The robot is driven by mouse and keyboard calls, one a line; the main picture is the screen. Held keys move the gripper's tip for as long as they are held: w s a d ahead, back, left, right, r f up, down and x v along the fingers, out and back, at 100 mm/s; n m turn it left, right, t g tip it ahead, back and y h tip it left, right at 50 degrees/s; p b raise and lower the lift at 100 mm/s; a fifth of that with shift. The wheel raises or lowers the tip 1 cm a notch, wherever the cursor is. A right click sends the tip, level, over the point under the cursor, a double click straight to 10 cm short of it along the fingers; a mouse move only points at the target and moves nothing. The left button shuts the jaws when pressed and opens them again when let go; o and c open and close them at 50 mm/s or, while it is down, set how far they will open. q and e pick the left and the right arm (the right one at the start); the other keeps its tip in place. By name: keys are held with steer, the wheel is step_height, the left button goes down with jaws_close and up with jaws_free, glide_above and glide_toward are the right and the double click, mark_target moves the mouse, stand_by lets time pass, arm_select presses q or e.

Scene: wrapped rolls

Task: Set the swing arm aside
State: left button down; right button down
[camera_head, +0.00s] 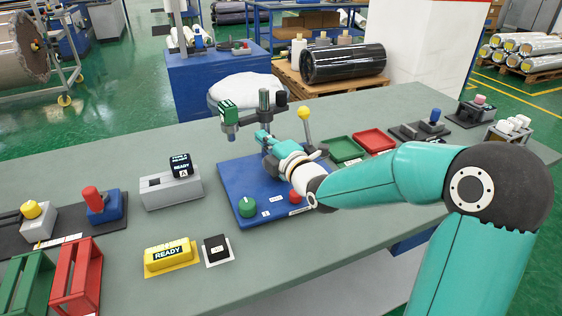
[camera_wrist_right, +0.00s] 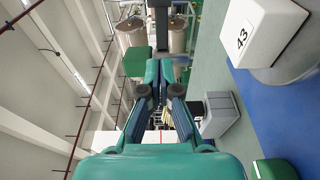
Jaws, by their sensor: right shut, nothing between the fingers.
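The swing arm, as far as I can tell, is the raised part with a green labelled head (camera_head: 228,114) above the blue base plate (camera_head: 236,178). My right gripper (camera_head: 264,137) is shut and empty, just right of and below the green head. In the right wrist view its fingers (camera_wrist_right: 160,72) are together, with a green block (camera_wrist_right: 136,62) to their left. My right arm hides part of the base plate. My left gripper does not show.
On the plate are a green knob (camera_head: 247,207), a red button (camera_head: 295,195) and a yellow-ball lever (camera_head: 304,114). A green tray (camera_head: 346,149) and red tray (camera_head: 374,140) lie right.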

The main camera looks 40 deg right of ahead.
steer(key=s+a+b, duration=0.1)
steer(key=s, duration=0.5)
steer(key=m+b, duration=0.7)
steer(key=m, duration=1.1)
glide_toward(245, 124)
steer(key=w, duration=0.4)
steer(key=w+d, duration=0.1)
steer(key=w, duration=0.2)
steer(key=shift+r, duration=0.1)
steer(key=shift+d, duration=0.1)
